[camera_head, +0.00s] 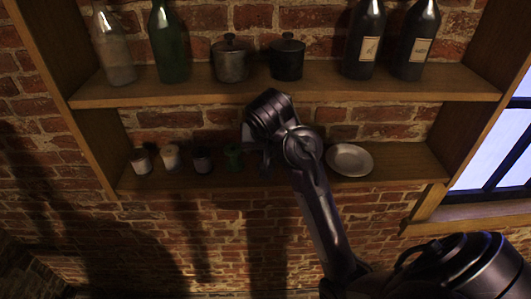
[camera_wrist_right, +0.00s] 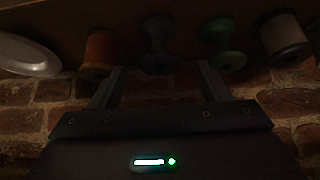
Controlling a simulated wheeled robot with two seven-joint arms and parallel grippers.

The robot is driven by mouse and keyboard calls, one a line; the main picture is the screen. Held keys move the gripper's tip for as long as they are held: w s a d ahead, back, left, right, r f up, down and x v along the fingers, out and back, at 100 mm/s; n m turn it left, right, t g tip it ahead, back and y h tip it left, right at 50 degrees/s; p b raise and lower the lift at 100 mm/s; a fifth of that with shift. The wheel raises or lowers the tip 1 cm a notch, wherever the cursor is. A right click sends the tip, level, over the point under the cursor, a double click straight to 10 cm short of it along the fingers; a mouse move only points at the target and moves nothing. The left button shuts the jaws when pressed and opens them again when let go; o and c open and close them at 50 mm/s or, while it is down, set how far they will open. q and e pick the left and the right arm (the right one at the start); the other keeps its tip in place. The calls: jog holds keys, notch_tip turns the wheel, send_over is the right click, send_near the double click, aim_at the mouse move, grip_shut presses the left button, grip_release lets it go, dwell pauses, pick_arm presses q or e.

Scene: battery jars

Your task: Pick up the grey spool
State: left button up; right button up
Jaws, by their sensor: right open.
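In the right wrist view a dark grey-blue spool (camera_wrist_right: 157,45) with a narrow waist stands on the shelf, straight ahead of the gap between my fingers. It looks like the grey spool, though the light is dim. My right gripper (camera_wrist_right: 160,66) is open and empty, its fingertips just short of the spool. An orange spool (camera_wrist_right: 98,50) is on its left, and a green spool (camera_wrist_right: 222,45) on its right. A paler, greyish spool (camera_wrist_right: 284,40) stands farther right. In the head view my right wrist covers this part of the lower shelf. My left gripper is not in view.
The lower shelf (camera_head: 400,163) also holds a white plate (camera_head: 349,159), a green item (camera_head: 235,157) and several small items at its left. The upper shelf (camera_head: 300,92) above carries bottles and two dark pots (camera_head: 231,60). A brick wall stands behind.

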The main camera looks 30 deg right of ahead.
jog(key=shift+s+p+x, duration=0.2)
jog(key=shift+p+x, duration=1)
jog(key=shift+x, duration=0.05)
jog(key=x, duration=0.2)
jog(key=shift+w+f, duration=0.15)
jog(key=shift+f, duration=0.15)
jog(key=shift+w+d+f, duration=0.1)
jog(key=shift+w+f, duration=0.05)
jog(key=shift+f, duration=0.1)
jog(key=shift+r, duration=0.1)
jog(key=c, duration=1.1)
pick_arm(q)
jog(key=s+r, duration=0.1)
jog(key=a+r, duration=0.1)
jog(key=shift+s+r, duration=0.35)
pick_arm(e)
jog(key=shift+o, duration=0.2)
